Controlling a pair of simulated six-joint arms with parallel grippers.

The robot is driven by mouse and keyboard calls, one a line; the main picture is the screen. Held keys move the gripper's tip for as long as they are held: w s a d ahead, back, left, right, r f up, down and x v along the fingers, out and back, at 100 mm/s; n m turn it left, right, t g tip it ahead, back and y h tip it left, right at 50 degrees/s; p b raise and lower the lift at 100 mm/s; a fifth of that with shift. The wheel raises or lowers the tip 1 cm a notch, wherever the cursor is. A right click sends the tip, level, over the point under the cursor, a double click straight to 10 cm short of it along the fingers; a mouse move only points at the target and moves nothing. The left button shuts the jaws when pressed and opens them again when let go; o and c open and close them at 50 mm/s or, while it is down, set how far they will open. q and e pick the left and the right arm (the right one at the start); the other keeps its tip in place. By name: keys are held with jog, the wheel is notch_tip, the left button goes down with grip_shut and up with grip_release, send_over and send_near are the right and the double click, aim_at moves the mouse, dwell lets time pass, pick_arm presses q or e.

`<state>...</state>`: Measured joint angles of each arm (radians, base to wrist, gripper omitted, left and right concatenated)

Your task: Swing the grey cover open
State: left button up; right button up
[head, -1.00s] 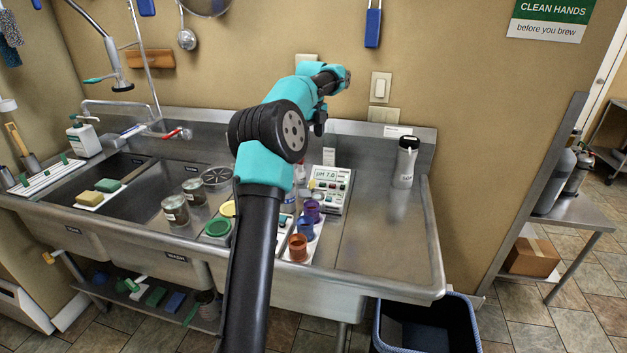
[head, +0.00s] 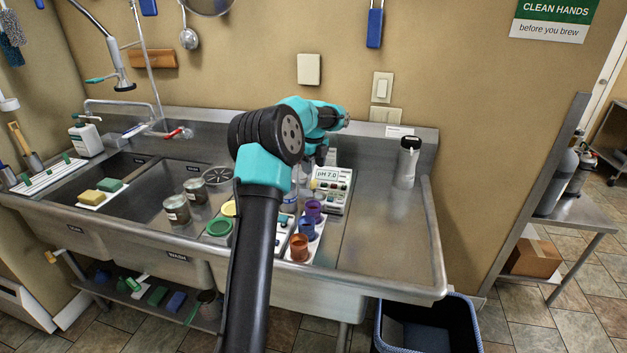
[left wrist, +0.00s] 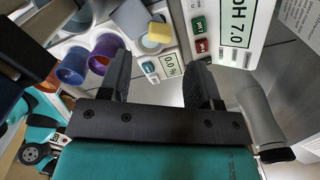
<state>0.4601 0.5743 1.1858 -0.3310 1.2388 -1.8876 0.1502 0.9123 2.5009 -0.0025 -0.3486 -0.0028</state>
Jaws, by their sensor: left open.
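My left gripper (head: 320,157) points down over the pH meter (head: 331,190) at the back of the steel counter, partly hidden by its own arm. In the left wrist view its jaws (left wrist: 160,75) are open with nothing held between them. The white meter (left wrist: 224,30) with its "pH 7.0" display lies beyond the fingertips. A grey flat piece (left wrist: 130,17) shows beside a yellow round-topped part (left wrist: 159,33); I cannot tell for sure whether it is the grey cover. No cover is clearly made out in the head view. My right gripper is out of view.
Purple (head: 313,208), blue (head: 307,228) and orange (head: 299,246) cups stand in front of the meter. The counter between flask and front edge is clear. Jars (head: 176,210) stand left of my arm.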

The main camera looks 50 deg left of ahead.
aim_at(313, 180)
pick_arm(q)
notch_tip(313, 180, down, 6)
jog(key=shift+r, duration=0.1)
dwell(0.4)
grip_shut()
dwell(0.3)
